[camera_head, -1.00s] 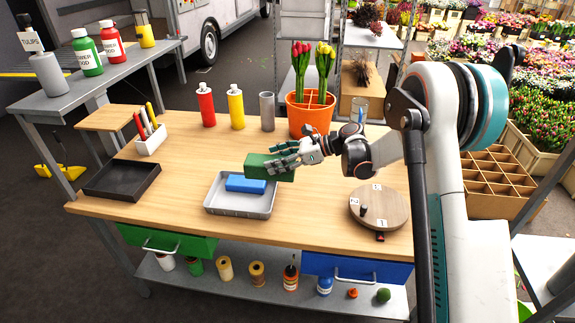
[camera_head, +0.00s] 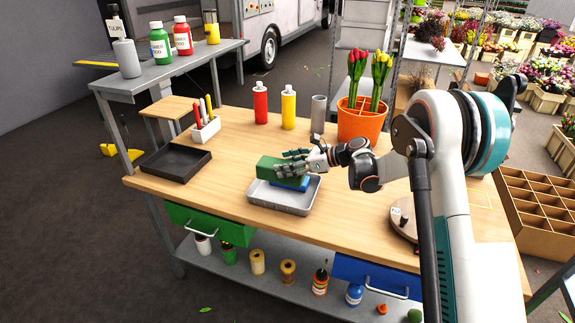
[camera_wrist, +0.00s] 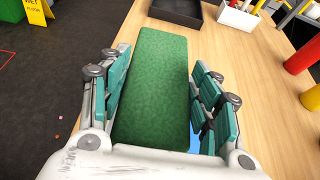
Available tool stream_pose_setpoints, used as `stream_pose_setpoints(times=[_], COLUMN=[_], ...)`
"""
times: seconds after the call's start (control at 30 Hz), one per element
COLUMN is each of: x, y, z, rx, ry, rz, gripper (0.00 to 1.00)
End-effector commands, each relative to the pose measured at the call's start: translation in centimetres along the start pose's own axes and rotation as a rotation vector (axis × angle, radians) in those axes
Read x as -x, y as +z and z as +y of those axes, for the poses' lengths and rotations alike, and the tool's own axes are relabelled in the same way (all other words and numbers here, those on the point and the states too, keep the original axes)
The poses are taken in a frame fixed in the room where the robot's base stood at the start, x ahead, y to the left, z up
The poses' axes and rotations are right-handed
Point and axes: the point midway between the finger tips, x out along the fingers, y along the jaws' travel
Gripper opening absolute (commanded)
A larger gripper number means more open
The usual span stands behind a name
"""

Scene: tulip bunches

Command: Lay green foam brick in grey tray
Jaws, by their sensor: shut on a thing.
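The green foam brick (camera_head: 268,170) is in my gripper (camera_head: 292,167), over the grey tray (camera_head: 268,200) on the wooden table. In the wrist view the green foam brick (camera_wrist: 158,85) lies lengthwise between the teal fingers of my gripper (camera_wrist: 160,100). A blue block (camera_head: 290,185) is in the tray, partly hidden under the green brick and the fingers. Whether the green brick touches the blue block I cannot tell.
A black tray (camera_head: 176,161) is to the left, with a white pen holder (camera_head: 206,128) behind it. Red (camera_head: 260,103) and yellow (camera_head: 288,108) bottles, a grey cylinder (camera_head: 318,114) and an orange tulip pot (camera_head: 360,124) stand behind. A round wooden board (camera_head: 402,218) is at right.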

Motion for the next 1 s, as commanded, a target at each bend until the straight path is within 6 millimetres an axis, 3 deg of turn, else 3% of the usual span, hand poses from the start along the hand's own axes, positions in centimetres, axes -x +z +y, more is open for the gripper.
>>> stream_pose_setpoints(times=[1.0], x=[-2.6], y=[-6.4], z=[0.0], rx=[0.0], ry=[0.0], rz=[0.0], gripper=[0.41])
